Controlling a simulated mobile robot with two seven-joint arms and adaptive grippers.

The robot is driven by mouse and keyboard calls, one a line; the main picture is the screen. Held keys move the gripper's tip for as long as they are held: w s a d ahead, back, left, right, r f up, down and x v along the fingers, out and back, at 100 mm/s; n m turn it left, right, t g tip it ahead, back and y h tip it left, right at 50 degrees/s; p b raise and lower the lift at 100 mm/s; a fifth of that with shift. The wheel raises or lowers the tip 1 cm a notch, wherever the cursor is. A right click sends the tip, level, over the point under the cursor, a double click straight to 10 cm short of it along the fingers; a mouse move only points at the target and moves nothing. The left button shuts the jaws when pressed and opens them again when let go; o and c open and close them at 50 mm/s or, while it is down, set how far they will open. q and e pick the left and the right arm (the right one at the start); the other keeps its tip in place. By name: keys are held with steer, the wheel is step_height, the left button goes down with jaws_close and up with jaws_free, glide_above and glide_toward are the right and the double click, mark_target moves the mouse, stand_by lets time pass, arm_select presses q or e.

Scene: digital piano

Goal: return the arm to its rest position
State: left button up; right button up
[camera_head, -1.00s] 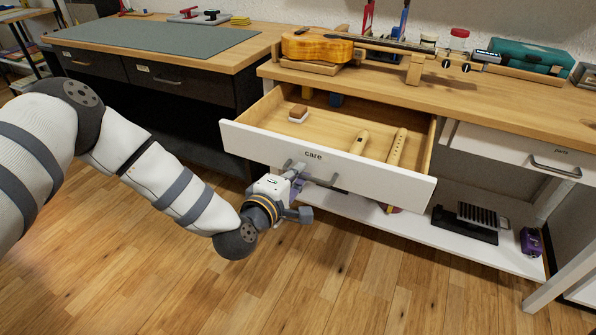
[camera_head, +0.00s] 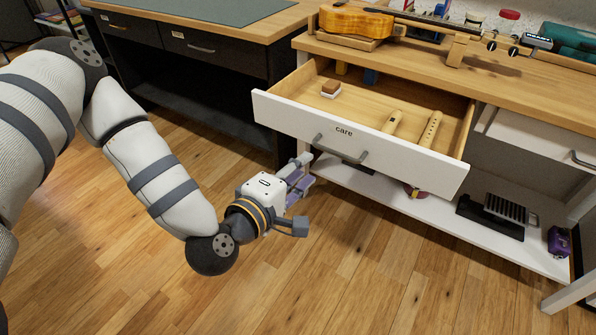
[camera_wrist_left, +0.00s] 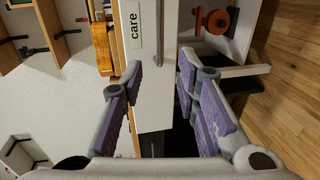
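My left arm comes in from the left of the head view. Its left gripper (camera_head: 303,172) is in front of and below the white drawer front marked "care" (camera_head: 375,150), apart from the drawer's handle (camera_head: 340,149). In the left wrist view its purple-padded fingers (camera_wrist_left: 160,90) are spread wide with nothing held between them. The drawer stands pulled open. My right gripper is not in view.
The open drawer holds a small brown-and-white block (camera_head: 330,89) and two pale wooden pieces. A shelf (camera_head: 440,215) below carries a black rack (camera_head: 492,214) and a purple box (camera_head: 559,241). A guitar (camera_head: 355,21) lies on the bench above. Wooden floor (camera_head: 330,280) in front is clear.

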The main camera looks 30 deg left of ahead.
arm_select(q)
steer(key=shift+s+r, duration=0.15)
steer(key=shift+s, duration=0.55)
